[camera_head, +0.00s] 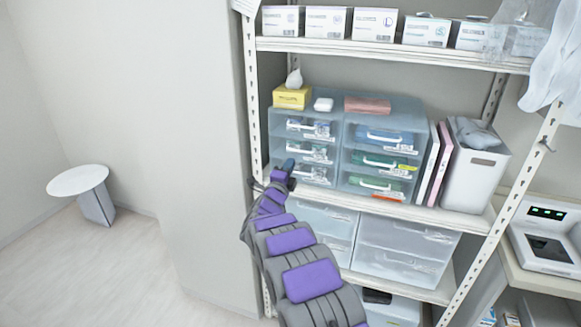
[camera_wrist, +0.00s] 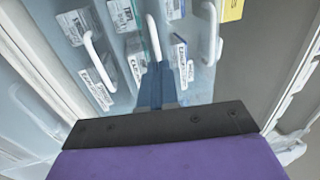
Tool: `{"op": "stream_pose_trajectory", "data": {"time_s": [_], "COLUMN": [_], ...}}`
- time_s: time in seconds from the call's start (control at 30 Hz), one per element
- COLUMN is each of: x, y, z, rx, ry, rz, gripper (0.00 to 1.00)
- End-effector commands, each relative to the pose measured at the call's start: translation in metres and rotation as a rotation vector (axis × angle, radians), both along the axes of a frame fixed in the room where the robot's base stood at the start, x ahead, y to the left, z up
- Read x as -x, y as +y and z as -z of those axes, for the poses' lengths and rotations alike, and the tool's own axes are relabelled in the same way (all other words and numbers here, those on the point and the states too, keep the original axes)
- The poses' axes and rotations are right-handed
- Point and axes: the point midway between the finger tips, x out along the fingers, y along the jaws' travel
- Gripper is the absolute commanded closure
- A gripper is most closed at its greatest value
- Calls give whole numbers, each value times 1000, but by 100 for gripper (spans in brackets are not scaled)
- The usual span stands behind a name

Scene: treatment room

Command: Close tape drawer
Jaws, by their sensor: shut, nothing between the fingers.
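A clear blue-grey drawer unit (camera_head: 279,124) stands on the middle shelf. It has three stacked drawers with white handles and labels. A second unit (camera_head: 350,132) stands beside it on the right. I cannot tell which drawer holds tape, or whether any is pulled out. My gripper (camera_head: 289,165) is shut and empty, at the lower left front of the left unit. In the wrist view, which is turned sideways, the blue fingers (camera_wrist: 156,84) are together near the drawer fronts, close to the middle white handle (camera_wrist: 154,38). Whether they touch a drawer front is unclear.
A yellow box (camera_head: 291,97) sits on top of the left unit. White shelf posts (camera_head: 252,110) rise close to my arm's left. Large clear drawers (camera_head: 405,245) fill the shelf below. A white bin (camera_head: 474,175) stands at right. The floor at left is open, with a round stool (camera_head: 78,180).

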Motion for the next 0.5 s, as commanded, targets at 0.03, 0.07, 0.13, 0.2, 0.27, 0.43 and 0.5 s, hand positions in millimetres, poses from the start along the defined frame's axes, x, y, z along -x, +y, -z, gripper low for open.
{"op": "stream_pose_trajectory", "data": {"time_s": [0.03, 0.07, 0.13, 0.2, 0.27, 0.43, 0.5], "x": [4, 6, 14, 24, 32, 55, 63], "y": [0, 0, 1, 3, 6, 18, 22], "z": [3, 4, 4, 6, 7, 14, 15], "rx": [1, 0, -3, -4, -3, -2, -1], "ry": [6, 6, 5, 8, 6, 9, 4], "rz": [1, 0, 0, -1, -1, -2, 0], "gripper": [100, 100, 100, 100, 100, 100, 100]}}
